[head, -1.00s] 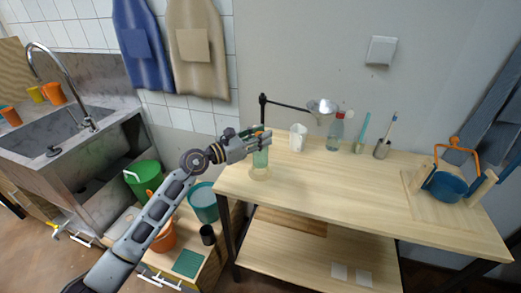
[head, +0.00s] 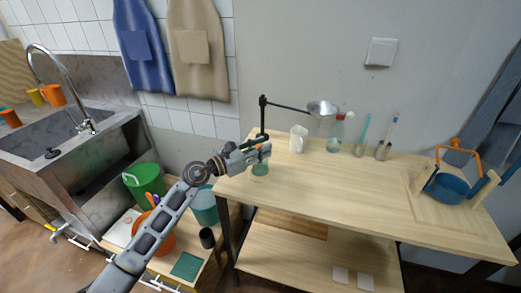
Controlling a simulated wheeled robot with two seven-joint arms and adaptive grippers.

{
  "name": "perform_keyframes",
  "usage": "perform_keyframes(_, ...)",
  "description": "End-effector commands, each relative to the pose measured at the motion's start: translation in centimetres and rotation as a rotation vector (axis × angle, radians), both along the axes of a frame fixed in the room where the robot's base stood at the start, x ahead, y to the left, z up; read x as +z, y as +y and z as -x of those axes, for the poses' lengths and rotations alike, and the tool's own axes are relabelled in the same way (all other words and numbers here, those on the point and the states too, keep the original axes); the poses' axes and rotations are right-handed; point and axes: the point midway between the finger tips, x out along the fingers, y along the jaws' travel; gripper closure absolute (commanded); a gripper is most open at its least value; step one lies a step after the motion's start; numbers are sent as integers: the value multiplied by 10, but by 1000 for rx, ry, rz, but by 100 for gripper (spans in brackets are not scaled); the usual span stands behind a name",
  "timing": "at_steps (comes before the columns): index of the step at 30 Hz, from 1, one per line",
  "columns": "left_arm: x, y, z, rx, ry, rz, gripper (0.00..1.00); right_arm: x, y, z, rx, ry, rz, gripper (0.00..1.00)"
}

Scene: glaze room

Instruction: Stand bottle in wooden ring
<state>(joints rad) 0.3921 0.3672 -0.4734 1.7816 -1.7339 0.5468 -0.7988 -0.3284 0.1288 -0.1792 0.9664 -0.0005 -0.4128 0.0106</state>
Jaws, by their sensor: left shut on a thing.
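My left gripper (head: 264,150) is shut on a green see-through bottle near the left end of the wooden table. The bottle (head: 260,168) is upright, and the gripper covers its upper part. The pale wooden ring (head: 260,178) is at the bottle's foot, and the bottle's lower end shows at the ring. I cannot tell whether the bottle rests fully down inside it. My right gripper is not in view.
A black stand (head: 263,118) with an arm is behind the gripper. A white jug (head: 298,139), a clear bottle (head: 335,135) and brush holders stand along the back. A blue pot (head: 449,188) sits at the right. The table's middle (head: 345,190) is clear.

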Motion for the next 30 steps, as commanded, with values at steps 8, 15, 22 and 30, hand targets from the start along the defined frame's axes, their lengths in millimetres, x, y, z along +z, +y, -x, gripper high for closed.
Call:
perform_keyframes(8, -1, 0, 0, 0, 0, 0, 100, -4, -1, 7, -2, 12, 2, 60)
perform_keyframes(15, -1, 0, 0, 0, 0, 0, 52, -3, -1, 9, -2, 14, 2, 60)
perform_keyframes(22, -1, 0, 0, 0, 1, -1, 51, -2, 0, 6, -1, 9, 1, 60)
perform_keyframes(30, 1, 0, 0, 0, 0, 0, 51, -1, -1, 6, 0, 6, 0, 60)
